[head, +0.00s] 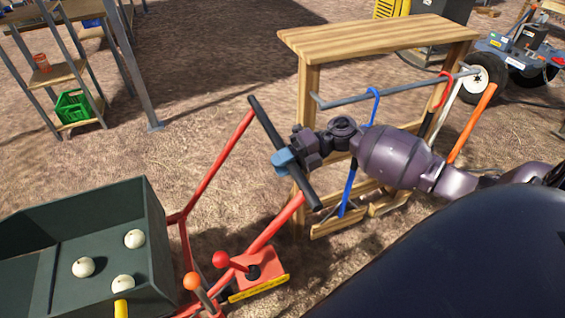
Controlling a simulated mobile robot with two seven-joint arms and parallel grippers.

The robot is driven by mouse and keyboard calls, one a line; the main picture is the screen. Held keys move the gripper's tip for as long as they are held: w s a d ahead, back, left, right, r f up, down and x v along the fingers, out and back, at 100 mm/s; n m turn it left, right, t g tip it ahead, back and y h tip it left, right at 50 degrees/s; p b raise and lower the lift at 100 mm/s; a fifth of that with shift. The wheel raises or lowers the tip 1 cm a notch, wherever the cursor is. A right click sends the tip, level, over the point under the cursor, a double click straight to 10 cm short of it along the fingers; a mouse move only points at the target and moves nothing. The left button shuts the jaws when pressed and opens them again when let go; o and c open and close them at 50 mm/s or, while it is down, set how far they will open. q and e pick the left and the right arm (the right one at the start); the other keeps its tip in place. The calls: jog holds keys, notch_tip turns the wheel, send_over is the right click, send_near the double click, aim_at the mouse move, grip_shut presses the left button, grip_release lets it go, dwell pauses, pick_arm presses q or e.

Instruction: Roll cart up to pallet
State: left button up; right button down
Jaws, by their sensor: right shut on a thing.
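The cart has a dark green box (155,225) at the lower left, with a few white onions (134,238) on its floor. Its red tubular frame (212,172) rises to a black handlebar (262,118), which slants from upper left to lower right. My right gripper (287,161) is shut on the middle of the handlebar, its blue-grey fingertip showing at the bar. My left gripper is out of view. I cannot make out a pallet in this view. The box's left and front parts are cut off by the frame edge.
A wooden stand (380,38) with hanging tools on a rail (400,88) is close behind my right arm. A shelf with a green crate (74,106) stands at upper left. A wheeled machine (520,50) is at upper right. Bare ground (215,70) lies beyond the cart.

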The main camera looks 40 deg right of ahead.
jog(key=shift+a, duration=0.1)
jog(key=w+a+p, duration=0.1)
jog(key=w+a, duration=0.2)
jog(key=a, duration=0.9)
jog(key=w+a+p, duration=0.2)
jog(key=a, duration=1)
jog(key=w+a+p, duration=0.1)
jog(key=w+a, duration=0.2)
jog(key=a, duration=0.9)
jog(key=shift+w+p, duration=0.3)
jog(key=shift+r, duration=0.1)
jog(key=c, duration=1.3)
grip_release()
jog(key=o, duration=0.4)
jog(key=shift+a, duration=0.2)
jog(key=shift+d, duration=0.15)
